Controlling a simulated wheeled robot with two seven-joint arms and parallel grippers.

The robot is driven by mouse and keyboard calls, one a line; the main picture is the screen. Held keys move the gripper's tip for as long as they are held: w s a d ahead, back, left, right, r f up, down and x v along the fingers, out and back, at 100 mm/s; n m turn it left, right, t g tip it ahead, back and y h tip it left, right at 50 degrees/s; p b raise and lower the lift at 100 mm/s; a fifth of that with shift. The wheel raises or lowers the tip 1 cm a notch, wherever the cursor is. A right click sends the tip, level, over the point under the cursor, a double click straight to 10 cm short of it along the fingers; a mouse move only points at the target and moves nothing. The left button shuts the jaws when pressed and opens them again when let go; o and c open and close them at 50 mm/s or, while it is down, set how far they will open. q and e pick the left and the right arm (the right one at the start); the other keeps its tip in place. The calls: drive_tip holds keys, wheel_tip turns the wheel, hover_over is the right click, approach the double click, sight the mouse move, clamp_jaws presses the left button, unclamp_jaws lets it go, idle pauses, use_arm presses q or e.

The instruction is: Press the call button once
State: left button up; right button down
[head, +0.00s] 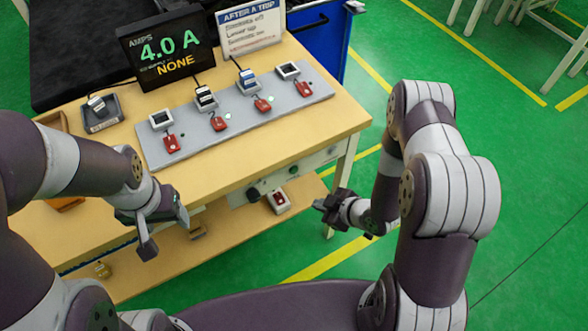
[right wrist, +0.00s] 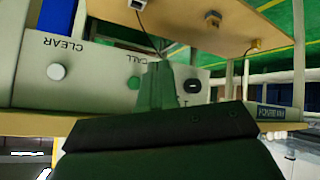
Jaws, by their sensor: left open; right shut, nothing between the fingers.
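The call button is a small green round button (right wrist: 134,83) on the pale panel, beside an upside-down CALL label in the right wrist view. In the head view the call button (head: 293,170) is on the panel under the tabletop's front edge. My right gripper (head: 319,204) is shut and empty, in front of the panel and lower right of the button. Its fingers (right wrist: 160,80) show just right of the button in the right wrist view. I cannot tell whether they touch the panel. My left gripper (head: 167,231) is open and empty near the table's left front.
A white CLEAR button (right wrist: 56,71) and a black knob (right wrist: 192,87) flank the call button. A lower shelf (head: 237,229) juts out below the panel.

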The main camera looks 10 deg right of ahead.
drive_tip(key=w+a+b, duration=0.1)
drive_tip(key=w+a, duration=0.2)
drive_tip(key=w, duration=0.5)
drive_tip(key=shift+w, duration=0.1)
idle(2.0)
drive_tip(key=shift+w+a, duration=0.1)
drive_tip(key=shift+w, duration=0.25)
drive_tip(key=shift+w+a, duration=0.2)
drive_tip(key=shift+w, duration=0.3)
idle(0.6)
idle(0.3)
drive_tip(key=shift+s+d, duration=0.35)
drive_tip(key=shift+s, duration=0.55)
drive_tip(key=shift+s, duration=0.1)
drive_tip(key=s, duration=0.1)
drive_tip(key=s+d, duration=0.1)
drive_tip(key=s, duration=0.1)
drive_tip(key=s+p, duration=0.1)
drive_tip(key=shift+s+d, duration=0.25)
drive_tip(key=shift+d, duration=0.1)
